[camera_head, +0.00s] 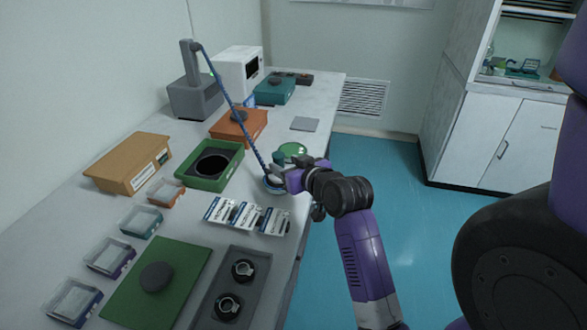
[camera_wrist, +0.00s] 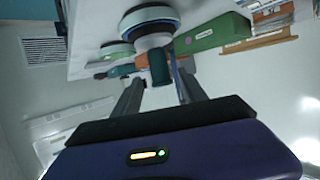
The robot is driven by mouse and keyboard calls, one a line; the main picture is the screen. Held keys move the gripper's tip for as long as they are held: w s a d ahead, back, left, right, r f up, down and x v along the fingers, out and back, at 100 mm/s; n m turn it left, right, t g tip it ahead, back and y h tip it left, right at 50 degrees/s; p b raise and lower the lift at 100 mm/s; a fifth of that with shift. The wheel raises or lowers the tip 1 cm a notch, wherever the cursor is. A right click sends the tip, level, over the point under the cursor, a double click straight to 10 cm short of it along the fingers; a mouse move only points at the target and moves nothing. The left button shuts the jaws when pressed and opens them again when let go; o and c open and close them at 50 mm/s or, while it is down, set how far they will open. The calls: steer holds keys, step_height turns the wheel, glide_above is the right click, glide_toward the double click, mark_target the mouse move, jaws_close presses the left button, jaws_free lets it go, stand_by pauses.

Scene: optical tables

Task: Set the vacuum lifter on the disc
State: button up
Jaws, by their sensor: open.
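The vacuum lifter (camera_head: 279,157) has a teal handle and stands near the table's right edge, over a pale blue round base (camera_head: 273,185). A blue coiled hose (camera_head: 232,105) runs from it to a grey pump unit (camera_head: 196,97). My gripper (camera_head: 284,178) is open beside the lifter. In the wrist view, the teal handle (camera_wrist: 160,68) lies between the fingers, with no clear grip on it. A black disc (camera_head: 211,166) lies in a green tray (camera_head: 190,183). Another dark disc (camera_head: 156,277) lies on a green mat (camera_head: 190,262). I cannot tell which disc the task means.
White-and-blue packets (camera_head: 247,215) lie in front of the lifter. A grey tray (camera_head: 253,263) with two black rings is at the front. A green dish (camera_head: 292,150) is just behind the lifter. An orange box (camera_head: 252,124) and a brown box (camera_head: 128,163) stand farther back.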

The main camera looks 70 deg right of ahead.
steer(key=shift+v, duration=2.1)
